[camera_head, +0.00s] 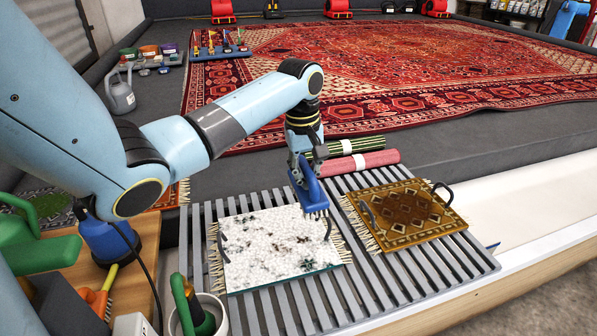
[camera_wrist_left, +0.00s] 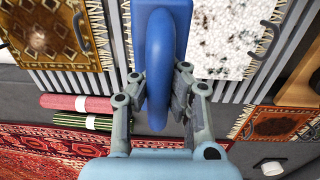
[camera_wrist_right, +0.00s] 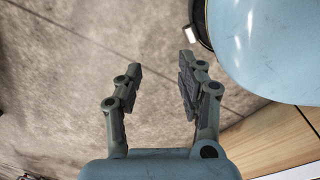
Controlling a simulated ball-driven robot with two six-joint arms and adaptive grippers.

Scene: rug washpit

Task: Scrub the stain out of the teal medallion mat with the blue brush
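A mat (camera_head: 275,252) covered in white foam with dark blotches lies on the slatted rack; a thin teal strip shows along its front edge, and the medallion is hidden. It also shows in the left wrist view (camera_wrist_left: 222,38). My left gripper (camera_head: 304,172) is shut on the handle of the blue brush (camera_head: 312,194), which fills the middle of the left wrist view (camera_wrist_left: 158,60). The brush is at the mat's far right corner, bristles down; I cannot tell if they touch. My right gripper (camera_wrist_right: 160,72) is open and empty over grey floor.
A brown and gold mat (camera_head: 405,212) lies right of the foamy mat on the slatted rack (camera_head: 440,262). Rolled red (camera_head: 365,162) and green striped mats lie behind. A bucket (camera_head: 212,312) with a green-handled tool stands front left. A large red rug lies beyond.

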